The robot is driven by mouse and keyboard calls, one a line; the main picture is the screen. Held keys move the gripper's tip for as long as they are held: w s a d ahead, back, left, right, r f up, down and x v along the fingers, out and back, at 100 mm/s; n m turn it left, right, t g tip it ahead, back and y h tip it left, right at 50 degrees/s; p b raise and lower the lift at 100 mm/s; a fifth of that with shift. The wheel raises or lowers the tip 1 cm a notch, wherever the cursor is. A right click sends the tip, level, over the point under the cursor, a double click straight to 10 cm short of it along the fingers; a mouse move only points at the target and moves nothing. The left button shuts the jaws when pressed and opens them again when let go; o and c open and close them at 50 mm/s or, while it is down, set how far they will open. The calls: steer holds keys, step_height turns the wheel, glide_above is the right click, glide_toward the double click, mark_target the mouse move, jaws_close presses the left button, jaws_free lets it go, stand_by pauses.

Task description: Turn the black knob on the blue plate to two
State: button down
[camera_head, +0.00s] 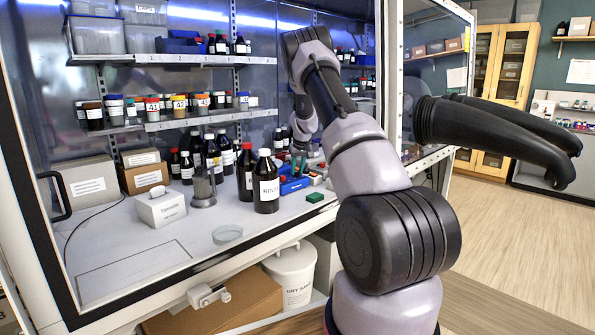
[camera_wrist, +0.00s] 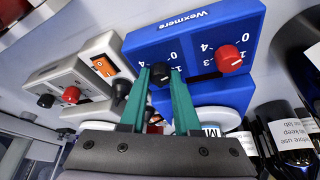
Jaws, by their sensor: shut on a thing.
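The blue plate (camera_wrist: 225,30) marked "Wexmers" fills the upper middle of the wrist view. It carries a black knob (camera_wrist: 160,72) and, to the right, a red knob (camera_wrist: 229,58), with white numbers around them. My gripper (camera_wrist: 160,80) has two teal fingers, one on each side of the black knob, closed on it. The fingers hide part of its scale, and I cannot read where the knob points. In the head view the blue plate (camera_head: 292,186) lies on the cabinet floor, partly behind bottles and my arm.
A grey unit (camera_wrist: 98,68) with an orange switch, black knobs and a red knob is left of the plate. Dark bottles (camera_wrist: 285,125) stand close on the right. In the head view bottles (camera_head: 265,185) stand beside the plate, and a green block (camera_head: 315,197) lies in front.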

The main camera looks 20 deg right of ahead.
steer(key=m+h, duration=0.1)
steer(key=m, duration=0.1)
steer(key=m+h, duration=0.1)
steer(key=m, duration=0.2)
steer(key=shift+a+m+g, duration=0.15)
steer(key=shift+m+g, duration=0.15)
steer(key=m+g+h, duration=0.1)
steer(key=m, duration=0.3)
steer(key=shift+w+a, duration=0.1)
steer(key=shift+w, duration=0.05)
steer(key=m+g, duration=0.1)
steer(key=m, duration=0.2)
steer(key=m+g+h, duration=0.1)
steer(key=m, duration=0.1)
steer(key=shift+w+m, duration=0.15)
steer(key=shift+m, duration=0.25)
steer(key=m+g, duration=0.2)
steer(key=m, duration=0.3)
steer(key=shift+w, duration=0.1)
steer(key=shift+m, duration=0.3)
steer(key=c, duration=0.6)
jaws_free()
steer(key=v, duration=1)
steer(key=shift+w+a+r, duration=0.1)
steer(key=shift+w+r, duration=0.15)
steer(key=shift+r, duration=0.15)
